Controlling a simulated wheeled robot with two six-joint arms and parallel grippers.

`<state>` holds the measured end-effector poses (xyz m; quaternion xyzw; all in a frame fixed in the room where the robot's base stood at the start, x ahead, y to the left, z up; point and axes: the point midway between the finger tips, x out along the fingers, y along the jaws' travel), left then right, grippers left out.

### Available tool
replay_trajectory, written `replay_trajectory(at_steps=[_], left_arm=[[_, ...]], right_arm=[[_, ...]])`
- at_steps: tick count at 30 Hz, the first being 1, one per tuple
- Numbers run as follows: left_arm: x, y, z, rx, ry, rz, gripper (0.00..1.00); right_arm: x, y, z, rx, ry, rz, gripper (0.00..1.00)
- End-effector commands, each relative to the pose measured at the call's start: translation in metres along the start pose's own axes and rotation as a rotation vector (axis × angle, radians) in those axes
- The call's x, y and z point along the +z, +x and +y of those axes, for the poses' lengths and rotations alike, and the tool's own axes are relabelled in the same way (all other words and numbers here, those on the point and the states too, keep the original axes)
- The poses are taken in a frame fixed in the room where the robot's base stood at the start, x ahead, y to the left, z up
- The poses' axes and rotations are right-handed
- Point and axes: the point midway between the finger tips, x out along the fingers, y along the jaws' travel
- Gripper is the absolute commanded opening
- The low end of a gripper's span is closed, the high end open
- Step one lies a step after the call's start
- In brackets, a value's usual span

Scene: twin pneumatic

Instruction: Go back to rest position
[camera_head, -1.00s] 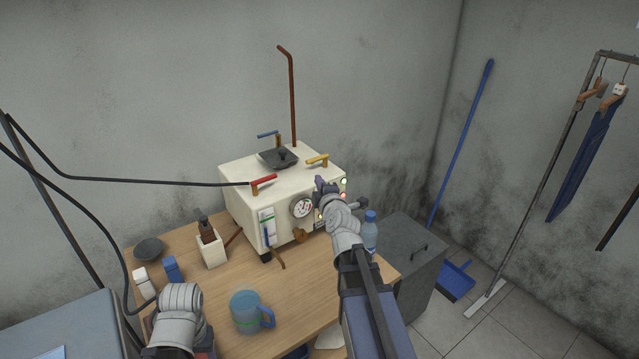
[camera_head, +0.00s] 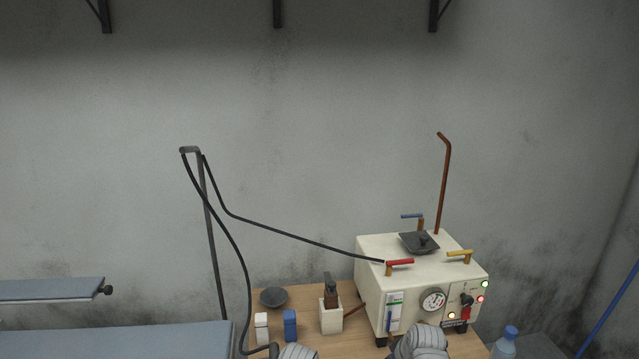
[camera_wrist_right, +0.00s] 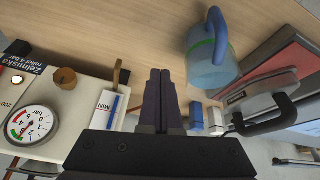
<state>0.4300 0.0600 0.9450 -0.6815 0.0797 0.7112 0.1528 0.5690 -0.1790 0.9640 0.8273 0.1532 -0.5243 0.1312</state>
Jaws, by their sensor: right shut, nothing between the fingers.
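My right gripper (camera_wrist_right: 160,88) shows in the right wrist view with its two dark fingers together and nothing between them. It is over the wooden table, between the white machine (camera_wrist_right: 85,105) and the blue mug (camera_wrist_right: 212,52), apart from both. In the head view only rounded grey parts of my arms show at the bottom edge, and neither gripper's fingers are seen there. My left gripper is out of view.
The white machine (camera_head: 375,270) with red and yellow levers stands on the table (camera_head: 300,300). A black hose (camera_head: 290,238) runs from a stand to it.

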Motion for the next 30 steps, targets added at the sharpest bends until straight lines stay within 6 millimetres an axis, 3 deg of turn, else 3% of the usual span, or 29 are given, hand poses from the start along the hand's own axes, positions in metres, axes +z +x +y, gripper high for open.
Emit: replay_trajectory(at_steps=[3, 9, 15, 21, 25, 30], left_arm=[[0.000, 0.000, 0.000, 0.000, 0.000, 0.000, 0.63], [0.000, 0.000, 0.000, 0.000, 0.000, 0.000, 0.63], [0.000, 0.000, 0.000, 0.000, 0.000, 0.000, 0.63], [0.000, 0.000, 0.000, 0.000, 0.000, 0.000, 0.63], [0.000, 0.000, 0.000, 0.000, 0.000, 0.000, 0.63], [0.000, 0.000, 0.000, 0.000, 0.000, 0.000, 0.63]], right_arm=[[0.030, -0.002, -0.021, -0.011, 0.160, -0.153, 0.00], [0.073, -0.014, -0.043, 0.051, 0.408, -0.376, 0.00], [0.070, -0.016, -0.100, 0.043, 0.252, -0.427, 0.00], [0.074, -0.022, -0.145, 0.046, 0.123, -0.472, 0.00], [0.077, -0.024, -0.161, 0.051, 0.074, -0.488, 0.00], [0.078, -0.025, -0.166, 0.052, 0.059, -0.495, 0.00]])
